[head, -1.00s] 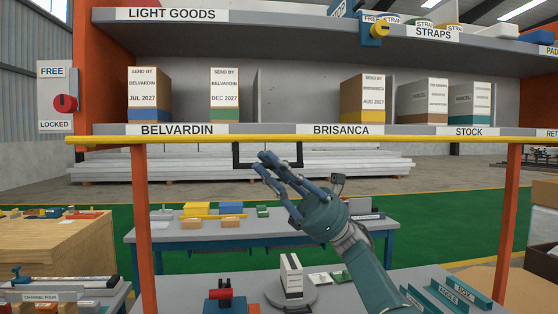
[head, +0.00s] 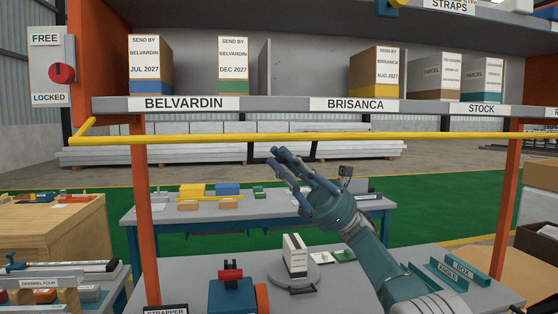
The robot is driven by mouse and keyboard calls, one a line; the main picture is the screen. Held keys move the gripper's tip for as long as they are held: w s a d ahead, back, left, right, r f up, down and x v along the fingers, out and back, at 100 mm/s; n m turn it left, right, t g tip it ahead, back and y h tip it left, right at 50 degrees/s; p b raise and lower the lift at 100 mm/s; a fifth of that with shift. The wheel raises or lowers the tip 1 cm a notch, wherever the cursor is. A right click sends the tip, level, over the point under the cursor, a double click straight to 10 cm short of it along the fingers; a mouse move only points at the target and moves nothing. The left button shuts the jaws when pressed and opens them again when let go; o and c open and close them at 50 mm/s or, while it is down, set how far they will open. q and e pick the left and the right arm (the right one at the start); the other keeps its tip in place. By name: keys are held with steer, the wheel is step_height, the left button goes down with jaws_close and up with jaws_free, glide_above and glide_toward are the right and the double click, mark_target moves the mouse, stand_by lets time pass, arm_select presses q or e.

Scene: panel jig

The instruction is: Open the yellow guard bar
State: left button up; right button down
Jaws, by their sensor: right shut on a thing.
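The yellow guard bar (head: 400,136) runs across the front of the shelf, just below the label edge. At its left end a short yellow arm slants back toward the shelf frame, so the bar stands out in front of the shelf. A black handle (head: 316,150) hangs under the bar near its middle. A red knob (head: 62,73) sits on a grey plate marked FREE above and LOCKED below. Its exact setting is hard to read. My left gripper is out of view.
Several labelled boxes stand on the shelf (head: 290,104) behind the bar. Orange posts (head: 142,210) rise at left and right. Below, a grey table (head: 205,283) holds a small upright box (head: 295,255) and a blue device with a red top (head: 231,285).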

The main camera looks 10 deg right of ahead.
steer(key=shift+w+f, duration=0.15)
steer(key=shift+f, duration=0.2)
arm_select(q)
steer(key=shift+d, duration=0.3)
arm_select(e)
steer(key=shift+a, duration=0.1)
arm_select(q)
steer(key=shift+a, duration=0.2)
arm_select(e)
steer(key=c, duration=1.8)
jaws_free()
steer(key=shift+o, duration=0.7)
steer(key=shift+w, duration=0.1)
steer(key=shift+r, duration=0.15)
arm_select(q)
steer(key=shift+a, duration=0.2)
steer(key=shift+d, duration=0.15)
